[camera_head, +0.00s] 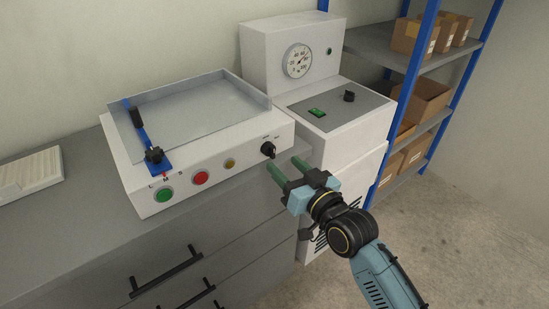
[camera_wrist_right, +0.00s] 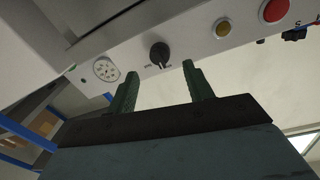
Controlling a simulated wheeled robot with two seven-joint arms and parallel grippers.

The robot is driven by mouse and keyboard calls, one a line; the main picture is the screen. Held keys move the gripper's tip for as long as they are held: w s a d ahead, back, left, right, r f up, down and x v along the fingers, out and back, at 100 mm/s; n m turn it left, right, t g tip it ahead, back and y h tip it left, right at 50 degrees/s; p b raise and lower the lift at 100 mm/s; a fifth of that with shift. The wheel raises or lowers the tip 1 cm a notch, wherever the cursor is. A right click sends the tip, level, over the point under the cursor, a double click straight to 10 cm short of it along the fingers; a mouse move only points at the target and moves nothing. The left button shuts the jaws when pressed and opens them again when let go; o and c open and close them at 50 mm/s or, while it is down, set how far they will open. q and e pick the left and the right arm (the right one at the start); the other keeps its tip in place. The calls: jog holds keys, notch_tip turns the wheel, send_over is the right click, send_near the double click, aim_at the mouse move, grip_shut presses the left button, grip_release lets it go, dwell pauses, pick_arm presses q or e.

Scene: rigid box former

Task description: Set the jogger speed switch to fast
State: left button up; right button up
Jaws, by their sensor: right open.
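The jogger (camera_head: 210,165) is a white box with a grey tray on top, standing on the grey counter. Its black speed switch (camera_head: 268,149) is a round knob at the right end of the front panel, with small labels above it too small to read. The knob also shows in the right wrist view (camera_wrist_right: 160,53), ahead of and between the two green fingers. My right gripper (camera_head: 287,170) is open and empty, just in front of and slightly to the right of the knob, apart from it. My left gripper is not in view.
The front panel also carries a yellow button (camera_head: 230,163), a red button (camera_head: 200,178) and a green button (camera_head: 164,194). A white machine with a dial gauge (camera_head: 298,61) stands close on the right. Blue-framed shelves (camera_head: 412,75) hold boxes. Drawer handles (camera_head: 166,271) project below the counter.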

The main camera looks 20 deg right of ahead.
aim_at(274, 154)
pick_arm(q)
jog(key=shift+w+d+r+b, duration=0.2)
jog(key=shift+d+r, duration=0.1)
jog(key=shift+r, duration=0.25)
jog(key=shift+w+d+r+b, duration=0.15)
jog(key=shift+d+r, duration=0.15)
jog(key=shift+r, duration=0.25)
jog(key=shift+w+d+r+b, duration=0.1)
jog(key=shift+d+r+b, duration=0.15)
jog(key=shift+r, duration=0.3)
pick_arm(e)
jog(key=shift+x, duration=2.75)
jog(key=shift+c, duration=0.3)
jog(key=c, duration=0.9)
